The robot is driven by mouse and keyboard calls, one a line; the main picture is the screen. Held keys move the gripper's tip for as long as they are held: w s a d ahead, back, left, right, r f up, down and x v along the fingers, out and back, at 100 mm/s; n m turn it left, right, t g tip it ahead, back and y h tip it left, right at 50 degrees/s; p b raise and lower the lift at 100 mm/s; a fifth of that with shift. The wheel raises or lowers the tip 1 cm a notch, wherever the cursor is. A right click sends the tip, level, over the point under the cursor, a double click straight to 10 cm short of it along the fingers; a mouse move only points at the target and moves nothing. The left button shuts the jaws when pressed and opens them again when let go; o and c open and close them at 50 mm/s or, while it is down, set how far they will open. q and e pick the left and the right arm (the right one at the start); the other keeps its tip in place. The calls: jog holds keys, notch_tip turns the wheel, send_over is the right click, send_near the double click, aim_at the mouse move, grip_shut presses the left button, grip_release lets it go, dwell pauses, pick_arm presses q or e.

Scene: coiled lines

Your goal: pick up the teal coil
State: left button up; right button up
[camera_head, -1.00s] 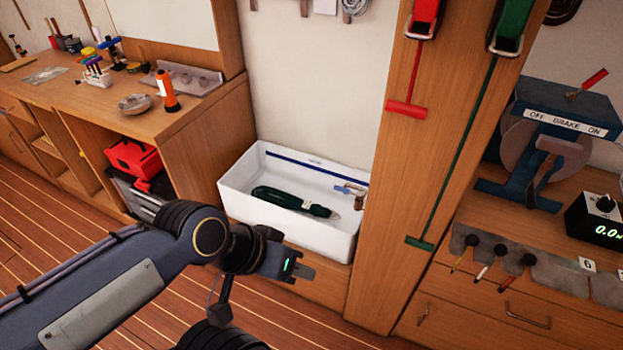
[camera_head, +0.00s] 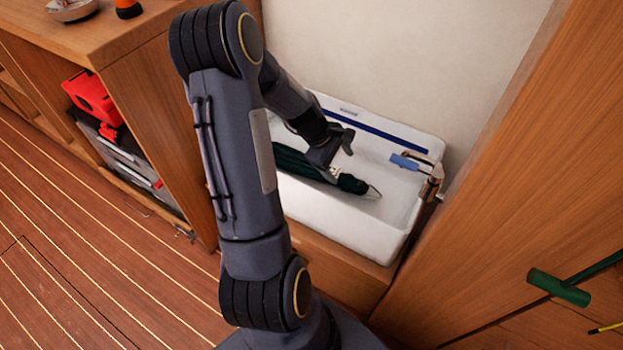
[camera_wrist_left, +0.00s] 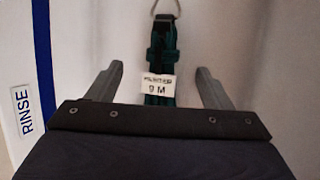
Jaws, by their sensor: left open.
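The dark teal coil (camera_head: 349,184) lies in the white basin, partly hidden behind my left arm in the head view. In the left wrist view the teal coil (camera_wrist_left: 162,48) runs upright in the picture, with a white tag (camera_wrist_left: 158,85) reading "9 M" and a metal ring (camera_wrist_left: 166,8) at its far end. My left gripper (camera_head: 340,160) is over the coil inside the basin. In the wrist view the left gripper's open fingers (camera_wrist_left: 160,78) stand one on each side of the coil, with gaps to both. My right gripper is not in view.
The white basin (camera_head: 420,150) has a blue stripe and a "RINSE" label (camera_wrist_left: 27,110).

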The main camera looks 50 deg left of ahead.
aim_at(345, 178)
pick_arm(q)
jog(key=x, duration=0.3)
jog(key=shift+s+a+f+b, duration=0.1)
jog(key=shift+a+f+b, duration=0.15)
jog(key=shift+b, duration=0.15)
jog(key=x, duration=0.1)
jog(key=b+x, duration=0.2)
jog(key=x, duration=0.1)
jog(key=shift+s+a+f, duration=0.25)
jog(key=shift+s+f, duration=0.05)
jog(key=shift+w+d+f, duration=0.2)
jog(key=shift+w+f, duration=0.05)
jog(key=shift+f, duration=0.1)
jog(key=shift+r, duration=0.1)
jog(key=shift+c, duration=0.2)
jog(key=c, duration=1.3)
notch_tip(345, 178, up, 10)
jog(key=p, duration=0.4)
jog(key=shift+c, duration=0.2)
